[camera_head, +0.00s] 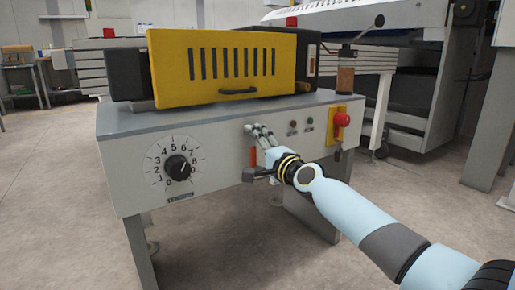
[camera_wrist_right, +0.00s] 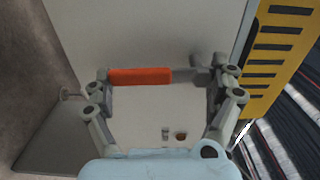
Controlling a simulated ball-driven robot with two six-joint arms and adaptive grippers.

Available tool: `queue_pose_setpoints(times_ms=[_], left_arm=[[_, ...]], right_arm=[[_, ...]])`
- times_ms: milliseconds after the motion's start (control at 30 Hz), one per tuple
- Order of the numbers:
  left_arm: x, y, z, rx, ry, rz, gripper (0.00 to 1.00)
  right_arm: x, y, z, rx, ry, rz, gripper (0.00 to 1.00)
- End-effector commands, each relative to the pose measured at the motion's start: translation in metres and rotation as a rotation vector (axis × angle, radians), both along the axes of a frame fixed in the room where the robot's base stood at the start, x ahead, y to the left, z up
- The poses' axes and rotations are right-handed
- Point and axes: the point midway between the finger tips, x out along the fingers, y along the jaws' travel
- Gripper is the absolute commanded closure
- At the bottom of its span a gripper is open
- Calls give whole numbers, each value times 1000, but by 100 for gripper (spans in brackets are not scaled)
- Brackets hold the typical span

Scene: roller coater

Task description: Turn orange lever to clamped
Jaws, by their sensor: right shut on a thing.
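The orange lever (camera_head: 253,157) is on the front panel of the grey machine (camera_head: 220,150), right of the dial. My left gripper is not in view.
A dial (camera_head: 178,166) numbered from 0 is on the panel to the left. A red emergency button (camera_head: 342,119) on a yellow plate and two small buttons (camera_head: 301,124) are to the right. A yellow cover (camera_head: 222,65) stands on top. Open floor lies in front.

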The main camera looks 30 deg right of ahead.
Motion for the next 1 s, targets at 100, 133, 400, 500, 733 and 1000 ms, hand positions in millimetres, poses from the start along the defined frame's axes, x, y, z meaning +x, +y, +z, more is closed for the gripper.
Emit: queue_pose_setpoints(times_ms=[100,133,400,500,733,1000], left_arm=[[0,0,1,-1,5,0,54],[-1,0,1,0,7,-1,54],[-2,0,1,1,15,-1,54],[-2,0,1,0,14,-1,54],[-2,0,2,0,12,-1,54],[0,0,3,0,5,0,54]], right_arm=[[-1,1,-4,26,8,1,67],[-1,2,-4,30,8,1,67],[-1,2,-4,45,10,1,67],[-1,2,-4,45,10,1,67],[-1,2,-4,44,10,1,0],[-3,1,-2,42,6,0,0]])
